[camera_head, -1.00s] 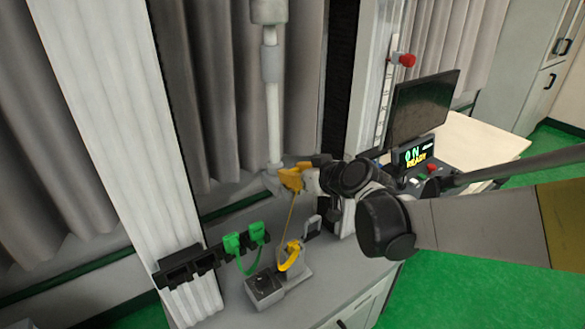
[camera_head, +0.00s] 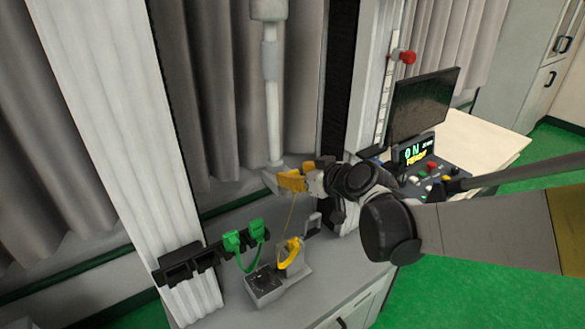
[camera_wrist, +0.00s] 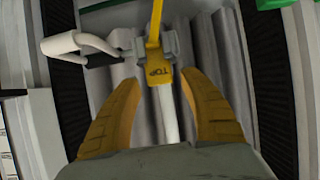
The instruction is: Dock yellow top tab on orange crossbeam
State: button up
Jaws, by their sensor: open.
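The yellow top tab (camera_wrist: 160,75), marked TOP, sits at a grey bracket (camera_wrist: 170,42) in the wrist view. The bracket is at the lower end of a white pole (camera_head: 272,110), and I cannot tell whether the tab is fully seated. A yellow strap (camera_head: 291,215) runs from the tab down to a yellow clip (camera_head: 290,254) on a grey stand. My gripper (camera_wrist: 160,84) is open, its two yellow-orange fingers spread either side of the tab's end, with a gap to each. In the head view my gripper (camera_head: 290,181) hides the tab. I cannot make out a separate orange crossbeam.
Two green clips (camera_head: 245,236) joined by a green strap hang on a black rail (camera_head: 185,266) at left. A grey block stands on the grey bench (camera_head: 225,300). A monitor (camera_head: 420,105) and control panel (camera_head: 430,175) stand at right. Curtains hang behind.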

jog(key=p+v, duration=0.3)
jog(key=v, duration=0.7)
jog(key=s+d+f+m+g+h, duration=0.1)
jog(key=s+d+f+m+h, duration=0.1)
jog(key=s+d, duration=0.4)
jog(key=s+d+f+m+g+h, duration=0.2)
jog(key=s+d+m+h, duration=0.2)
jog(key=s, duration=0.9)
jog(key=shift+d+m+h+b, duration=0.35)
jog(key=shift+d+h, duration=0.25)
jog(key=shift+d, duration=0.6)
